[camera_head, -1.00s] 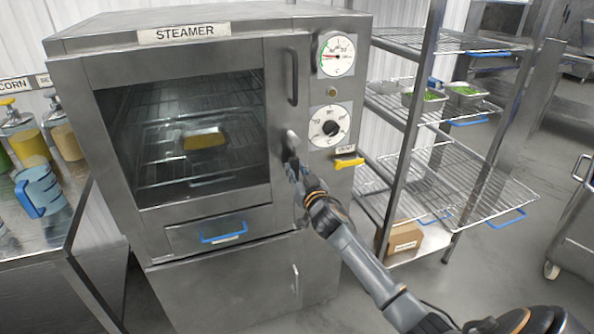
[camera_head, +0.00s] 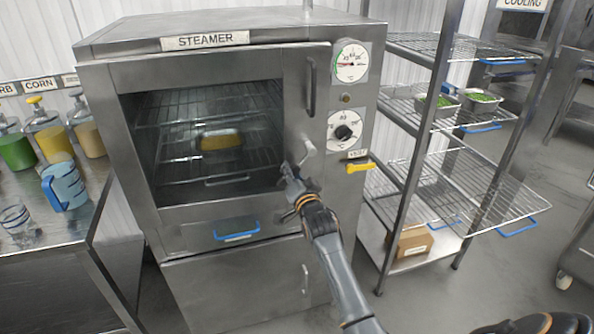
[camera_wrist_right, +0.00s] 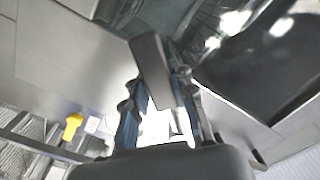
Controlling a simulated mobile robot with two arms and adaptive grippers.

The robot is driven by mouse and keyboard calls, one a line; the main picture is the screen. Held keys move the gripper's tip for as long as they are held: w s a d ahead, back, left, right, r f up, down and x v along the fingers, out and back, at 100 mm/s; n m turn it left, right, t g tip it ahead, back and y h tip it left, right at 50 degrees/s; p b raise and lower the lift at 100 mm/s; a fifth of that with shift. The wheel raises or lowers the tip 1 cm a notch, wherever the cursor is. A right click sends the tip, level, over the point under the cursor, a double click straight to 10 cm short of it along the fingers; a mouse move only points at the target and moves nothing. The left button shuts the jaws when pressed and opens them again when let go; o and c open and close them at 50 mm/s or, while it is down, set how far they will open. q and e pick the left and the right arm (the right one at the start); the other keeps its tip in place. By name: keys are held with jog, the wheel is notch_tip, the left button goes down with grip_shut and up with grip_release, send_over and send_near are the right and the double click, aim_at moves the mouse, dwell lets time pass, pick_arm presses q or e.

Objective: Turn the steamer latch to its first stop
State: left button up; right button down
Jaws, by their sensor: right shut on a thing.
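The steamer (camera_head: 150,230) stands in front of me with its windowed door shut. Its metal latch (camera_head: 308,147) is on the right side of the door front, below the vertical handle. The visible end of the latch slants up and right from my gripper. My right gripper (camera_head: 289,171) is shut on the latch at its lower left. In the right wrist view a grey latch bar (camera_wrist_right: 150,62) lies between the two fingers (camera_wrist_right: 160,92). The fingers hide part of the latch. My left gripper is not in view.
A gauge (camera_head: 350,61), a black-knobbed dial (camera_head: 345,132) and a yellow lever (camera_head: 358,167) sit right of the latch. A yellow block (camera_head: 220,140) shows behind the glass. A wire rack (camera_head: 440,190) stands right; a blue-handled jug (camera_head: 66,186) stands left.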

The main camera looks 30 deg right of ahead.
jog(key=shift+w+r+m, duration=0.4)
jog(key=shift+w, duration=0.15)
jog(key=c, duration=1.6)
grip_release()
jog(key=shift+f, duration=0.1)
jog(key=o, duration=0.5)
jog(key=shift+w+f, duration=0.15)
jog(key=shift+f, duration=0.05)
jog(key=shift+v, duration=4.05)
